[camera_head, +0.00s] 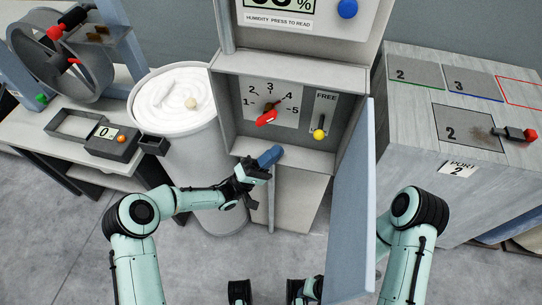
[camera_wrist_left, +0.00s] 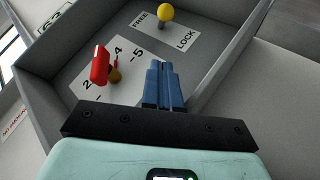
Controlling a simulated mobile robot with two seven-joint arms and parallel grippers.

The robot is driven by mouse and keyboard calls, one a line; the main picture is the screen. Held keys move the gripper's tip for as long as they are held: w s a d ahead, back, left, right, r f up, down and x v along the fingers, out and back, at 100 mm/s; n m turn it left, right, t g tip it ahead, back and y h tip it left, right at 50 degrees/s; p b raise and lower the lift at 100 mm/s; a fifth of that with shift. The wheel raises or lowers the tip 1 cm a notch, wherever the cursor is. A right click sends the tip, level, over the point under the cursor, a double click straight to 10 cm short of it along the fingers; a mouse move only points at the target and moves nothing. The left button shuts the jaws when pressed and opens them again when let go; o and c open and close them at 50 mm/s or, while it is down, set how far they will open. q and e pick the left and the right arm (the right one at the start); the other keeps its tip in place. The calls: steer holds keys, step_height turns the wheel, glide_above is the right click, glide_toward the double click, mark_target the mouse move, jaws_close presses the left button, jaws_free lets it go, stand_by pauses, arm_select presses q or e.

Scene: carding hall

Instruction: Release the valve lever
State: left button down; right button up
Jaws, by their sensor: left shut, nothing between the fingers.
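In the head view, a red-handled lever (camera_head: 266,118) sits on a numbered 1 to 5 dial plate (camera_head: 258,94) inside an open cabinet. Its red grip also shows in the left wrist view (camera_wrist_left: 100,65), left of the fingers. A yellow-knobbed lever (camera_head: 319,134) stands right of it on a plate marked FREE and LOCK (camera_wrist_left: 185,40). I cannot tell its exact setting. My left gripper (camera_head: 270,157) has blue fingers, shut and empty, at the cabinet's lower front edge. It is apart from both levers. My right gripper cannot be made out.
The cabinet's door (camera_head: 350,205) stands open at right, near my right arm. A round bin (camera_head: 190,165) of white fibre stands left of the cabinet. A bench with a drum (camera_head: 58,60) is at far left, and a grey numbered cabinet (camera_head: 415,130) at right.

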mark_target(320, 128)
arm_select(q)
steer(key=d+r, duration=0.5)
steer(key=d, duration=0.2)
steer(key=shift+s+r+p, duration=0.15)
steer(key=shift+r+p, duration=0.2)
steer(key=shift+p, duration=0.05)
arm_select(e)
steer(key=shift+s+r, duration=0.35)
steer(key=shift+r, duration=0.1)
arm_select(q)
steer(key=shift+r, duration=0.1)
arm_select(e)
steer(key=shift+a+r, duration=0.1)
steer(key=shift+r, duration=0.05)
arm_select(q)
steer(key=shift+s+r+n+t+y+p, duration=0.1)
steer(key=shift+s+n+t+y+p, duration=0.1)
steer(key=shift+n+t+y+p, duration=0.4)
arm_select(e)
steer(key=shift+s+r, duration=0.2)
steer(key=shift+s, duration=0.05)
arm_select(q)
steer(key=shift+s+r+n+t+y+p, duration=0.2)
steer(key=shift+n+t+y+p, duration=0.25)
steer(key=shift+n, duration=0.45)
arm_select(e)
steer(key=shift+s+r, duration=0.4)
